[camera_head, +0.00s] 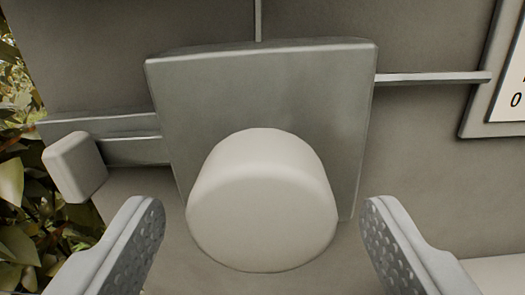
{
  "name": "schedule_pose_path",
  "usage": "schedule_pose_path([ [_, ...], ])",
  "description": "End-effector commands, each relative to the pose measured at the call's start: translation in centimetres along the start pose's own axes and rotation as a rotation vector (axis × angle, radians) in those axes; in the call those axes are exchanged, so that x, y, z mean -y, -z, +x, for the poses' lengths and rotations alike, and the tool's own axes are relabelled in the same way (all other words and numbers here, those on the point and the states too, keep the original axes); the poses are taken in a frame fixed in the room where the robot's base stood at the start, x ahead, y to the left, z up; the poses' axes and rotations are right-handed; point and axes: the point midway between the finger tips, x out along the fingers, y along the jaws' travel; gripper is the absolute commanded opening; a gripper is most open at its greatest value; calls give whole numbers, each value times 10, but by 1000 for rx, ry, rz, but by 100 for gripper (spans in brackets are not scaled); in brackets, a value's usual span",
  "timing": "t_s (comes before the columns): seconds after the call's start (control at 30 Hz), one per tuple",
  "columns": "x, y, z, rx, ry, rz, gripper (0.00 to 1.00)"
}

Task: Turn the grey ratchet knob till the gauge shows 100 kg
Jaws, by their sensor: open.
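The grey ratchet knob (262,215) is a pale, smooth round cylinder in the middle of the view. It stands out from a square grey plate (270,90). My gripper (262,230) is open, with one dimpled finger to the left of the knob and the other to the right. A gap shows between each finger and the knob in the picture. How far the fingertips are from it in depth cannot be told. The gauge (512,95) shows only in part at the right edge, with a white face and a "0" in view; its reading is cut off.
A thin grey bar (430,78) runs from the plate toward the gauge. At left, a wider bar (100,125) and a small rounded block (75,167) stick out. Leafy foliage (20,190) fills the left edge. A grey panel (420,160) lies behind.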

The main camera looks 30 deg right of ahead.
Motion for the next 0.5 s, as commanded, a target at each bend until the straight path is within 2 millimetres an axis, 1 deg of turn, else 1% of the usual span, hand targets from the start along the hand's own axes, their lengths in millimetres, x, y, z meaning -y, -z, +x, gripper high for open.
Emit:
schedule_pose_path([
  [0.03,0,0,7,1,-1,0,70],
  [0.1,0,0,14,1,-1,1,70],
  [0.2,-1,0,20,0,-2,1,70],
  [0.5,0,0,25,0,-1,1,70],
])
